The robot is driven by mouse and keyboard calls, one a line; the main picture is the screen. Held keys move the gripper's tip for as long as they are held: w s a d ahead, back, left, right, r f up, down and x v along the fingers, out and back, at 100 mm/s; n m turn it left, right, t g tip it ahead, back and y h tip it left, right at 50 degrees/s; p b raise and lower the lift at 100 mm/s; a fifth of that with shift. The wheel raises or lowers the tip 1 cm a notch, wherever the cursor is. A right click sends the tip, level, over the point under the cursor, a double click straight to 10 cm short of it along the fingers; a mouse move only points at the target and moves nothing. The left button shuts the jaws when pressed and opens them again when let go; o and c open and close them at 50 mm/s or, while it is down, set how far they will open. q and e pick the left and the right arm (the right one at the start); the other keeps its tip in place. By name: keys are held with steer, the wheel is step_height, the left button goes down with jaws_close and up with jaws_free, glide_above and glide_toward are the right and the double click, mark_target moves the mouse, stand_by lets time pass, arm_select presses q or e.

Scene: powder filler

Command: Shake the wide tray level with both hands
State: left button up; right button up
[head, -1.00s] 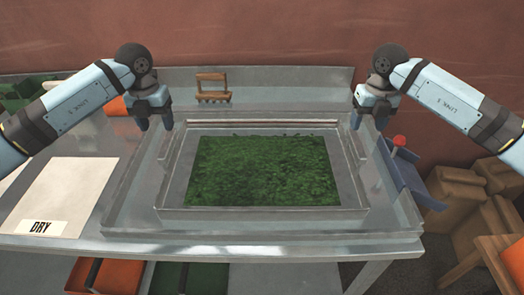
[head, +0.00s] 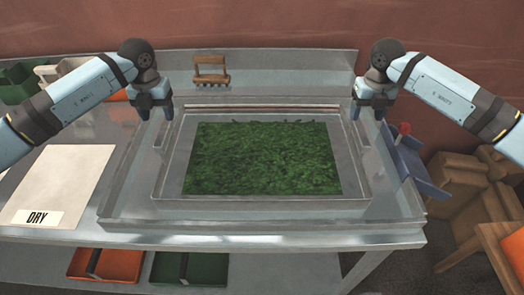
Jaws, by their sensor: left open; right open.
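The wide tray (head: 270,204) is a shallow grey metal tray in the middle of the head view. A rectangular layer of green leafy material (head: 262,160) covers most of its floor, with a bare strip at the right and a slightly ragged far edge. My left gripper (head: 154,117) is open, fingers pointing down, above the tray's far left corner. My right gripper (head: 369,116) is open, fingers pointing down, above the far right corner. Neither holds anything. I cannot tell whether the fingertips touch the handles at the tray's sides.
The tray sits in a larger metal basin (head: 250,231) on the table. A pale sheet marked DRY (head: 60,185) lies at the left. A wooden rake-like tool (head: 211,70) stands behind. A blue holder with a red knob (head: 412,160) is at the right, near brown sacks (head: 455,180).

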mark_target(163, 128)
arm_select(q)
step_height(163, 128, down, 9)
steer(key=shift+r, duration=0.2)
arm_select(e)
step_height(163, 128, down, 9)
steer(key=shift+r, duration=0.2)
arm_select(q)
steer(key=shift+c, duration=0.2)
arm_select(e)
steer(key=shift+c, duration=0.2)
arm_select(q)
jaws_close()
arm_select(e)
jaws_close()
arm_select(q)
steer(key=shift+w+r, duration=0.1)
steer(key=shift+r, duration=0.15)
arm_select(e)
steer(key=shift+r, duration=0.25)
arm_select(q)
steer(key=shift+w, duration=0.1)
arm_select(e)
steer(key=shift+w, duration=0.15)
